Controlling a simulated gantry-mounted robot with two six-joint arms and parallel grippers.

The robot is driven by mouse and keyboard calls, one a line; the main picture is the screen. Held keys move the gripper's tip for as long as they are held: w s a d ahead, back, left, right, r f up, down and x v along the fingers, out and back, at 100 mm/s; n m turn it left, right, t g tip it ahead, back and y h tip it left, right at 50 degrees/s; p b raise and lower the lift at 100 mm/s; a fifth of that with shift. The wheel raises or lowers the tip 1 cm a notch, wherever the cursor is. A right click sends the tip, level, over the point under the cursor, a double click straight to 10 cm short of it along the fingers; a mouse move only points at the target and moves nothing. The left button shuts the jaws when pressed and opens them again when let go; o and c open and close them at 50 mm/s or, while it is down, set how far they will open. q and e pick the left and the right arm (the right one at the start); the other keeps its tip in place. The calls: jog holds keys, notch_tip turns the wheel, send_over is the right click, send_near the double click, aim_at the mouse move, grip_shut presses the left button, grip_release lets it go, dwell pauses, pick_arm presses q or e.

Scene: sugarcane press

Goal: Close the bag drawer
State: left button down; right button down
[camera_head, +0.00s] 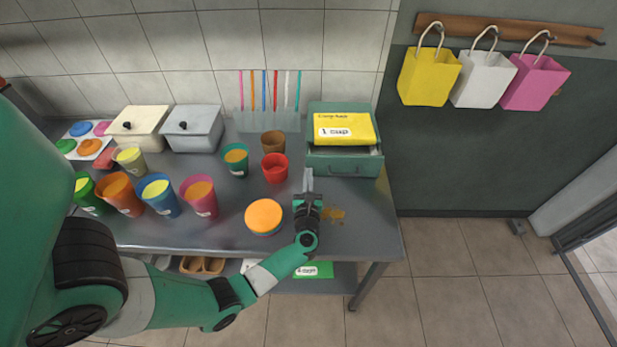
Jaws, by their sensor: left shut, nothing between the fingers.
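The bag drawer (345,166) is a green drawer in a small green cabinet (343,106) at the back right of the table. It is pulled out toward the front, with a handle on its face. A yellow packet labelled "1 cup" (344,128) lies on top of the cabinet. My left gripper (308,178) is in front of the drawer's left part, pointing away toward it. Its fingers are shut with nothing between them. Whether the fingertips touch the drawer I cannot tell. My right gripper is not in view.
A red cup (275,168) and a brown cup (273,142) stand just left of the drawer. An orange-topped container (264,216) stands left of my gripper. Several filled cups line the table's left side. Three bags hang on the wall rack (510,28).

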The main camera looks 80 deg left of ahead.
aim_at(309, 164)
pick_arm(q)
jog(key=shift+a, duration=0.1)
